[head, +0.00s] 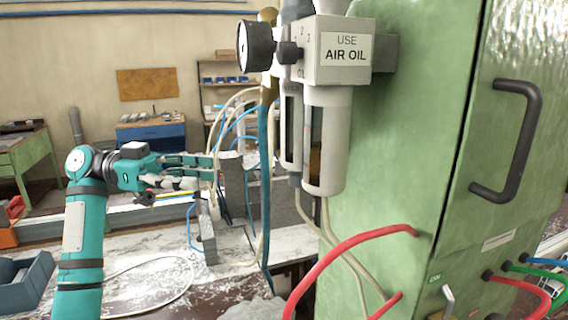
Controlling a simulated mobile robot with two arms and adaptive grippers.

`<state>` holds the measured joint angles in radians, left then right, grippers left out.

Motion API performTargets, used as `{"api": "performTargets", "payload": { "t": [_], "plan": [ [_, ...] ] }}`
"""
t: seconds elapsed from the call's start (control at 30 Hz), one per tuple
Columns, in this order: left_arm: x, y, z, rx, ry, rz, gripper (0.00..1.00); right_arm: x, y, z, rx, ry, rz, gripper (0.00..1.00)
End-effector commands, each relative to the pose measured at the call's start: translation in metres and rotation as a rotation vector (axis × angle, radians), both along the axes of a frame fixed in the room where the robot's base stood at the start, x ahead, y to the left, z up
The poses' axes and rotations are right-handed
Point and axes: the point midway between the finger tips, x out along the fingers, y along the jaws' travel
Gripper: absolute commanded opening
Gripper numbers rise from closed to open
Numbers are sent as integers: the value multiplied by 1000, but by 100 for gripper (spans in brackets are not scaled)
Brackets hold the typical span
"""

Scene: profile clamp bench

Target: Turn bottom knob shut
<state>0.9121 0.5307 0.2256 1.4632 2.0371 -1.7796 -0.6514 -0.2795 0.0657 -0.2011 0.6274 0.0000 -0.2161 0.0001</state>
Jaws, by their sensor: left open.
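The air oil unit (330,55) is mounted on the left face of the green cabinet (400,150). It has a round black gauge (256,46), a small black knob (289,53) and hanging bowls (328,140). A small grey fitting (295,180) sits under the narrower bowl. A pale lever (447,300) shows low on the cabinet, partly cut off by the frame. I cannot tell which of these is the bottom knob. My left gripper (204,172) is open and empty, left of the unit and apart from it. My right gripper is not in view.
A blue hose (263,200) hangs between my left gripper and the unit. A black handle (514,140) sticks out at right. The bench (140,250) carries shavings and a grey-blue box (25,283).

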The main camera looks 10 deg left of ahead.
Motion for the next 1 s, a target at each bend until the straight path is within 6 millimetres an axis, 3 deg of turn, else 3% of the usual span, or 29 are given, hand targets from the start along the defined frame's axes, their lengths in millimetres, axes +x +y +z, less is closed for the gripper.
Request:
{"api": "performTargets", "payload": {
  "t": [0.1, 0.3, 0.8, 1.0],
  "plan": [
    [0, -3, 1, 0, 0, -1, 50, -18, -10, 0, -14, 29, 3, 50],
    [2, -27, 3, 0, 2, -3, 50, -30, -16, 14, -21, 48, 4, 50],
    [9, -134, 6, -2, 4, -4, 50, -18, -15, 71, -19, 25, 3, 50],
    [11, -162, 3, -2, 4, -1, 50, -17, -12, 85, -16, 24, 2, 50]
  ]
}}
